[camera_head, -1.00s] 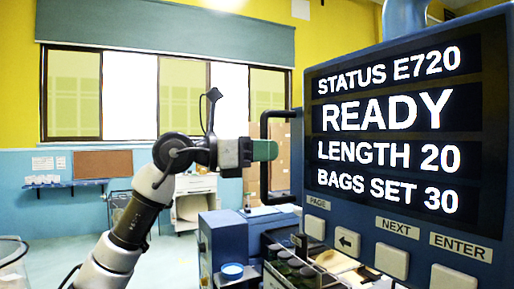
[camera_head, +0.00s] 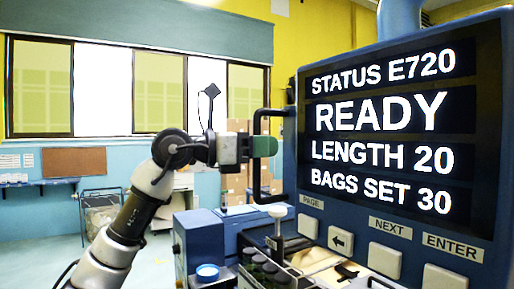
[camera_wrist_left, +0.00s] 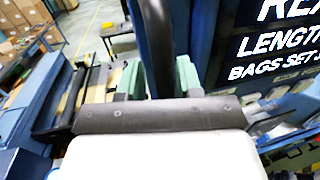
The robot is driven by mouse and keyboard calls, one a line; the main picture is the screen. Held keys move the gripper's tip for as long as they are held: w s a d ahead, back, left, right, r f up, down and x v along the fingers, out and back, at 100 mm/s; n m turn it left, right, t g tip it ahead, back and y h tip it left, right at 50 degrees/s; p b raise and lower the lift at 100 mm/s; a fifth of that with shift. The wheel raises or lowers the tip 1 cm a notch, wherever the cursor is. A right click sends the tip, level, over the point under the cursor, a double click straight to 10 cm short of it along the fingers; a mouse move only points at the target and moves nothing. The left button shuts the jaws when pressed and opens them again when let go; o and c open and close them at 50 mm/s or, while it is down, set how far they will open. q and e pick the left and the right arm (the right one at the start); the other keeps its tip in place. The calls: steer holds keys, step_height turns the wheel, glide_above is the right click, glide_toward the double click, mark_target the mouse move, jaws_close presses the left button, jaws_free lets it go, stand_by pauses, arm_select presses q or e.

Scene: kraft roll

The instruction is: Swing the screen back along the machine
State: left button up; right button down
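The screen (camera_head: 390,120) is a dark blue panel with white text reading READY, at the right of the head view. It stands at an angle and shows in part in the wrist view (camera_wrist_left: 262,45). A black bar handle (camera_head: 257,176) sticks out from its left edge. My left gripper (camera_head: 263,147) is at the upright part of this handle. In the left wrist view its green fingers (camera_wrist_left: 157,80) lie on either side of the dark handle bar (camera_wrist_left: 156,40), close against it. My right gripper is not in view.
Below the screen lie the blue machine body (camera_head: 200,240), a blue-topped cup (camera_head: 207,273) and a white-topped post (camera_head: 278,211). Cardboard boxes (camera_head: 236,185) stand behind the handle. Open floor (camera_head: 40,240) shows at the left.

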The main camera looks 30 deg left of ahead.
arm_select(q)
steer(key=shift+o, duration=0.3)
steer(key=shift+w+d+f, duration=0.3)
steer(key=shift+w, duration=0.3)
steer(key=shift+s, duration=0.1)
steer(key=b+v, duration=0.4)
steer(key=v, duration=0.6)
steer(key=shift+s+a, duration=0.25)
steer(key=shift+a, duration=0.1)
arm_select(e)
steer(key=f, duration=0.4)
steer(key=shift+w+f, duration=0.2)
arm_select(q)
steer(key=shift+w+r, duration=0.1)
